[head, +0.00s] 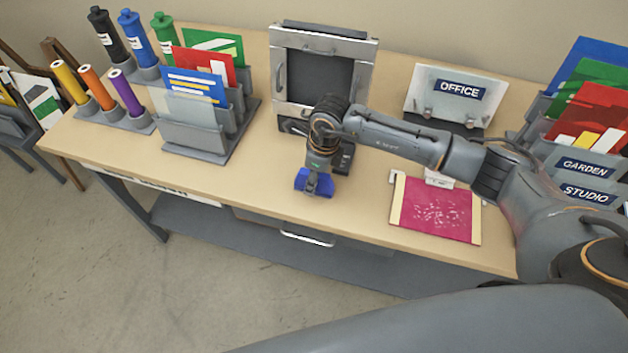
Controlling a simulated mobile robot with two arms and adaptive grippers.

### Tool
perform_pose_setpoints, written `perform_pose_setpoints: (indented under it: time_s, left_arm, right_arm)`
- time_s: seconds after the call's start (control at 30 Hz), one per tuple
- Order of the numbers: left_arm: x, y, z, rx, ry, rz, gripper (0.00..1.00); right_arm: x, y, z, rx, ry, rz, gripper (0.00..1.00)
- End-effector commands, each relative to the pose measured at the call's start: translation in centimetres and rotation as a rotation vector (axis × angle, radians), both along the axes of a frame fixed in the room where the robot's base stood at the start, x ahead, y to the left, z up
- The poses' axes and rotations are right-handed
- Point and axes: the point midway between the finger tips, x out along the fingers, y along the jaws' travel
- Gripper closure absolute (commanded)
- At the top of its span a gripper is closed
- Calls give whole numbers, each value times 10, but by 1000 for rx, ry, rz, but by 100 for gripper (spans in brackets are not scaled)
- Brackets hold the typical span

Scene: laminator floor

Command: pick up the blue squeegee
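The blue squeegee (301,180) is near the front edge of the wooden table, in front of the laminator. Its blue parts show on both sides of my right gripper (312,184), which points down at it from above. The fingertips are at the squeegee and hide its middle. They are too small and covered to tell whether they are closed on it, and I cannot tell whether it touches the table. My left gripper is not in view.
The laminator (320,75) stands behind the squeegee. A magenta sheet on a board (440,210) lies to the right. An OFFICE stand (455,92) is at the back. File racks (195,140) and colored rolls are at left. The table's front left is clear.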

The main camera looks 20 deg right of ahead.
Motion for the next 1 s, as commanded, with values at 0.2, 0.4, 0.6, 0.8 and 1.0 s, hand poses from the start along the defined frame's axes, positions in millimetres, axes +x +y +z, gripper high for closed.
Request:
perform_pose_setpoints:
  time_s: [0.2, 0.4, 0.6, 0.8, 1.0]
  left_arm:
    - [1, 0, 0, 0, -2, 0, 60]
    - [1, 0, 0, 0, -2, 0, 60]
    - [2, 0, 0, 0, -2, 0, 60]
    - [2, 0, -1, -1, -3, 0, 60]
    - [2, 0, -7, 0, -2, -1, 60]
  right_arm:
    - [0, 0, 0, 1, -1, 0, 59]
    - [0, 0, 0, 1, -1, 0, 100]
    - [1, 0, 0, 1, -2, 0, 100]
    - [1, 0, 3, 2, -3, 0, 100]
    - [2, 1, 22, 4, -7, 1, 100]
